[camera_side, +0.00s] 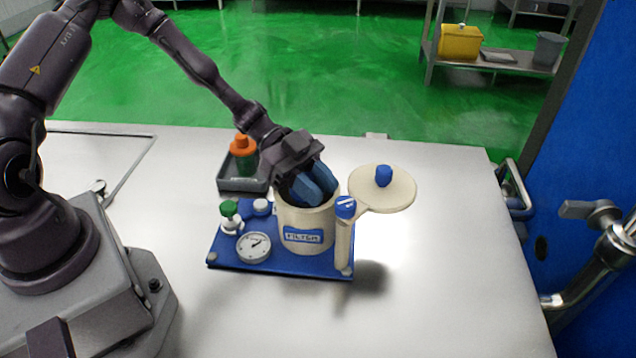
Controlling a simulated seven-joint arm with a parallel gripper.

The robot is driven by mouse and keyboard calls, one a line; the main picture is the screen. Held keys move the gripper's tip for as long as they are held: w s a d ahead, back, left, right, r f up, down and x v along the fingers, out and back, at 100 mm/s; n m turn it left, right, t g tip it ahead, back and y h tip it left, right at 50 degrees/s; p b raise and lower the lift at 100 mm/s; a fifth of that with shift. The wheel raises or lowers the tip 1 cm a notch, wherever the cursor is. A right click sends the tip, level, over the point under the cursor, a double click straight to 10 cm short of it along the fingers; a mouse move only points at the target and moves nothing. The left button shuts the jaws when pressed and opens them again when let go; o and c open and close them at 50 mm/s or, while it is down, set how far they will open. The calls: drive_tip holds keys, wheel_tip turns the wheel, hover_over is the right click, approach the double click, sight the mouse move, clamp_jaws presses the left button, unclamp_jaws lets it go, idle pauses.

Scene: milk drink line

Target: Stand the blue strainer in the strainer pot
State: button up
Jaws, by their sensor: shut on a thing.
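The strainer pot (306,236) is a cream cylinder with a blue FILTER label, standing upright on a blue base plate (290,264). My gripper (312,194) points down into the pot's open mouth, its blue jaws partly below the rim. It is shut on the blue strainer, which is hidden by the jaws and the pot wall. I cannot tell whether the strainer touches the pot's bottom. The pot's round cream lid (398,193), with a blue knob (383,175), is swung aside to the right on a post (343,245).
A round dial gauge (253,247), a green-topped fitting (230,215) and a small white and blue cap (262,207) sit on the plate left of the pot. An orange-capped green bottle (243,155) stands in a grey tray (240,184) behind. The table's right side is clear.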

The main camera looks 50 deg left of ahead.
drive_tip(key=shift+s+f, duration=0.1)
drive_tip(key=shift+f, duration=0.6)
drive_tip(key=o, duration=0.8)
drive_tip(key=shift+o, duration=1.2)
drive_tip(key=v, duration=1.3)
drive_tip(key=shift+r, duration=0.45)
